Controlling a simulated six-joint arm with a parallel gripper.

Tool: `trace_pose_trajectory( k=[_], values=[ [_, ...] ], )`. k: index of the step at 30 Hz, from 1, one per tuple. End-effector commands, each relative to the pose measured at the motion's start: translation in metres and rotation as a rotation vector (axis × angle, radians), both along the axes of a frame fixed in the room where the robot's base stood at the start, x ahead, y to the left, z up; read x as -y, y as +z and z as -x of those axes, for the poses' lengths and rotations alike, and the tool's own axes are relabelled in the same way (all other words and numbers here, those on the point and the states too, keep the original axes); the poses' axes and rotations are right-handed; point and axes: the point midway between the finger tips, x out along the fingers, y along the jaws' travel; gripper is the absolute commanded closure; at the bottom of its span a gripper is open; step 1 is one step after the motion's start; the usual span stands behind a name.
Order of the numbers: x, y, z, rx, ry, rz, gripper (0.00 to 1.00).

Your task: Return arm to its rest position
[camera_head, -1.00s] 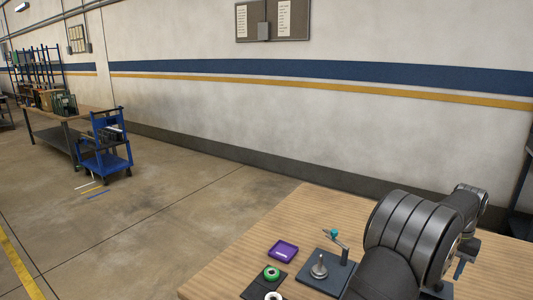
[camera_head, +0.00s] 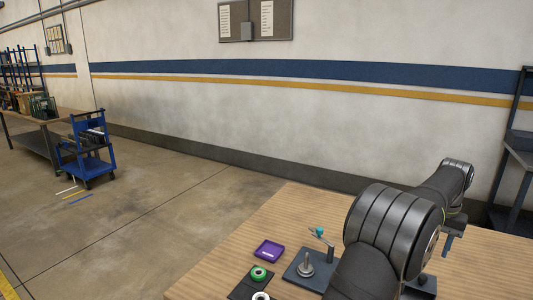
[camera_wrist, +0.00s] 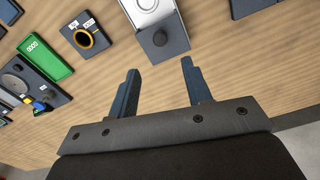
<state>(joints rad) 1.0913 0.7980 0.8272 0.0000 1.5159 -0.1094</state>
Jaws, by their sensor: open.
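My arm reaches over the wooden table (camera_head: 225,262) at the lower right of the head view. My gripper (camera_head: 452,240) hangs at the far end of the forearm, small and partly hidden there. In the wrist view my gripper (camera_wrist: 160,72) shows two blue-grey fingers spread wide with nothing between them, above bare wood. A dark block with a round knob (camera_wrist: 160,40) lies just beyond the fingertips, apart from them as far as I can tell. A dark base with a metal peg (camera_head: 305,264) and a teal-tipped arm (camera_head: 320,232) stand left of my arm.
A purple tray (camera_head: 268,250), a green ring (camera_head: 258,273) and a white ring (camera_head: 261,296) are on the table's left part. The wrist view shows a green box (camera_wrist: 45,58) and a dark block with a yellow-rimmed hole (camera_wrist: 85,36). A blue cart (camera_head: 88,150) stands far off.

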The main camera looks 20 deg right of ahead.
Motion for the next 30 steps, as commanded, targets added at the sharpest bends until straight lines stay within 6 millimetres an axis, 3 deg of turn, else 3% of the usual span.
trace_pose_trajectory(
  k=[16, 30],
  values=[
    [-0.001, -0.112, 0.001, -0.002, 0.0, -0.003, 0.55],
    [-0.051, -0.108, 0.051, -0.001, -0.001, -0.001, 0.55]
  ],
)
